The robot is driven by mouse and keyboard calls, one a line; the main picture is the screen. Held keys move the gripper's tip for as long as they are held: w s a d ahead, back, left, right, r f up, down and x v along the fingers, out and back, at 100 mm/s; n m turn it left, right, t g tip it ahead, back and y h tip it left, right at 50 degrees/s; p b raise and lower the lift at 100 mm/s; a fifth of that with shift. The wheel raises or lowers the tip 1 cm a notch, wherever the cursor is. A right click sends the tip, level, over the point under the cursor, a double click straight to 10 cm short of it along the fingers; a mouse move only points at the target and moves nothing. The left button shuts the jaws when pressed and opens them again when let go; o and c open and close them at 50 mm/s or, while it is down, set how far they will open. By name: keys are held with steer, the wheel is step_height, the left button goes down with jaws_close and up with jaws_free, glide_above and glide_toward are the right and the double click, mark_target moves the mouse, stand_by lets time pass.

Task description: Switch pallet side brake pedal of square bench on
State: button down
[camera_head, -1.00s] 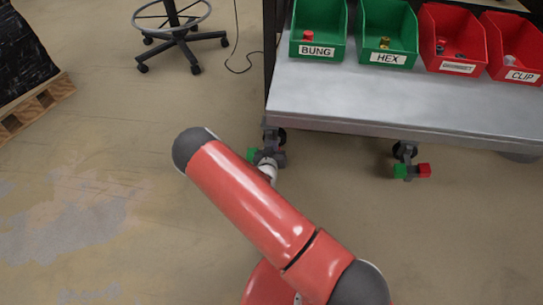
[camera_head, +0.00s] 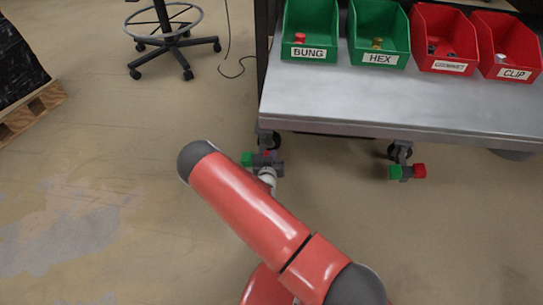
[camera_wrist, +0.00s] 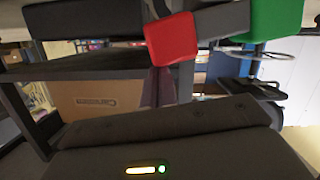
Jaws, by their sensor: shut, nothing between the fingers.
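The square bench (camera_head: 400,100) has a grey top and castors. Its left castor, on the pallet's side, carries a brake pedal with a green end (camera_head: 247,159) and a red end (camera_head: 267,153), the red partly hidden by my gripper. In the wrist view the red end (camera_wrist: 171,39) and green end (camera_wrist: 275,18) appear large and close at the top. My gripper (camera_head: 266,162) is shut and empty, right at this pedal in the head view. Whether it touches the pedal cannot be told. Its dark body (camera_wrist: 160,150) fills the bottom of the wrist view; its fingertips are not clear.
A second pedal (camera_head: 407,172) with green and red ends is at the right castor. Green and red bins (camera_head: 309,53) stand on the bench. A wheeled chair (camera_head: 165,40) and a wooden pallet (camera_head: 30,110) with a black load are to the left. The floor between is clear.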

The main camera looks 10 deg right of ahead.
steer(key=shift+s+d+f+m, duration=0.1)
steer(key=shift+d+f+m, duration=0.15)
steer(key=shift+m, duration=0.05)
steer(key=shift+s+d+f+m+y+b, duration=0.25)
steer(key=shift+d+f+m+b, duration=0.35)
steer(key=shift+b, duration=0.35)
steer(key=shift+s+d+f+m+y+b, duration=0.1)
steer(key=shift+d+f+m+y+b, duration=0.25)
steer(key=shift+f+m+b, duration=0.4)
